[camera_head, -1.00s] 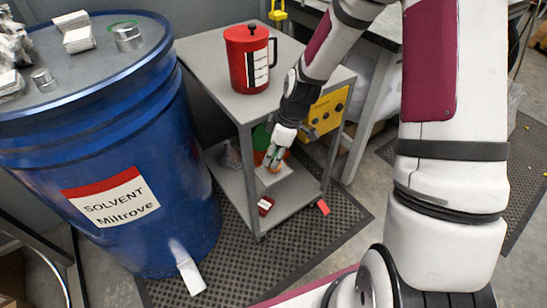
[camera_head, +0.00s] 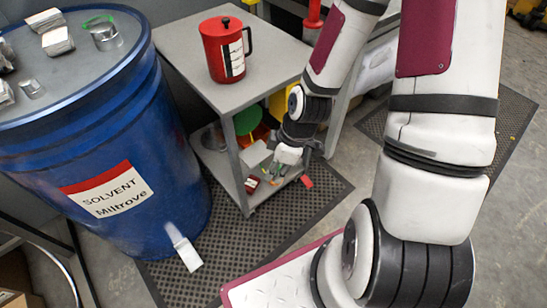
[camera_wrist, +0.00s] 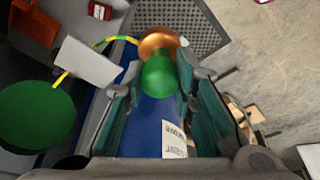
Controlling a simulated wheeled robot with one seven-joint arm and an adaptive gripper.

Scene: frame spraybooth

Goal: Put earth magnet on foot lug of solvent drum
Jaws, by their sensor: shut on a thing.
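The earth magnet (camera_wrist: 158,70) has a green body and a copper-coloured round end. My gripper (camera_wrist: 165,85) is shut on it, with a teal finger pad on each side. In the head view my gripper (camera_head: 287,156) is at the right side of the cart's lower shelf; the magnet is hard to make out there. The blue solvent drum (camera_head: 150,165) stands at the left, apart from my gripper. Its foot lug (camera_head: 187,254) is a pale flat tab low at the drum's front, above the mat. A yellow-green cable (camera_wrist: 62,78) shows near a white block (camera_wrist: 88,60).
The grey cart (camera_head: 180,58) stands right of the drum, with a red canister (camera_head: 222,50) on top. A green disc (camera_wrist: 35,115) and a small red item (camera_wrist: 98,10) are near my gripper. Dark matting (camera_head: 215,225) covers the floor between the drum and my base.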

